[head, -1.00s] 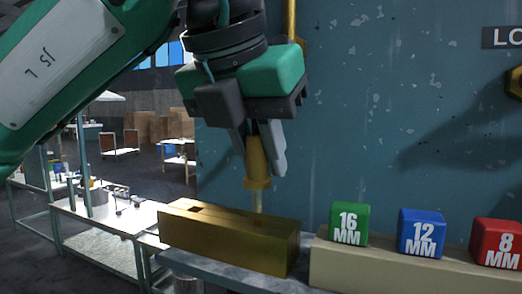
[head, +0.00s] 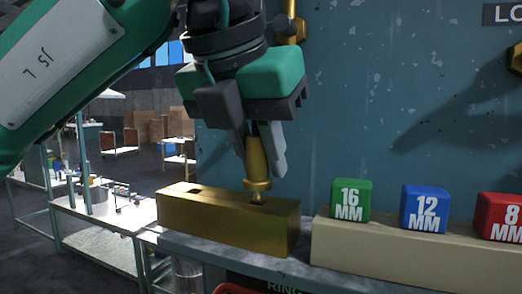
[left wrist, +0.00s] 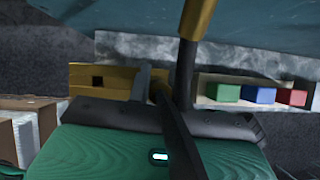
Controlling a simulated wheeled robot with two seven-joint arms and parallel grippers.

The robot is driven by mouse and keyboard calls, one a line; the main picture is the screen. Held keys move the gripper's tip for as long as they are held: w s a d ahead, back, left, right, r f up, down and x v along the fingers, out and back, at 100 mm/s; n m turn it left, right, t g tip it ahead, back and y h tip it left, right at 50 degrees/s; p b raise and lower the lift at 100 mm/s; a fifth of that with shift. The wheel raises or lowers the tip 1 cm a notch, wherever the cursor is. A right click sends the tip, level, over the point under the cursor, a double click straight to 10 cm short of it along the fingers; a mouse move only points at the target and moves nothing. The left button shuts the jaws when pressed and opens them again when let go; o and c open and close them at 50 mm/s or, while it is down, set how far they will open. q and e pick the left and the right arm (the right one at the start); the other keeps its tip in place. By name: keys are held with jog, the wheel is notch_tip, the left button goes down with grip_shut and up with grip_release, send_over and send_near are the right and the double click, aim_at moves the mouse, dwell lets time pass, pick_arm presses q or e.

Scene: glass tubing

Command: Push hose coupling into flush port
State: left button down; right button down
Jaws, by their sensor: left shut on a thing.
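My left gripper (head: 260,162) is shut on a brass hose coupling (head: 257,184), which has a round flange and a thin lower stem. It holds the coupling upright above the right part of a brass block (head: 228,222). The stem's lower end meets a dark opening in the block's top; how deep it sits cannot be told. The flange is still apart from the top. My right gripper is not in view.
Green (head: 350,200), blue (head: 424,208) and red (head: 497,215) size cubes stand on a beige ledge (head: 400,240) right of the block. A blue-grey wall (head: 370,100) with brass fittings (head: 292,30) rises behind. Open room with carts lies at left.

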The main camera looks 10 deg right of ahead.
pick_arm(q)
jog(key=shift+f+b, duration=0.65)
jog(key=shift+f, duration=0.15)
jog(key=c, duration=1.2)
grip_release()
jog(key=b+v, duration=0.2)
jog(key=v, duration=1.2)
jog(key=shift+d, duration=0.1)
jog(key=shift+f, duration=0.1)
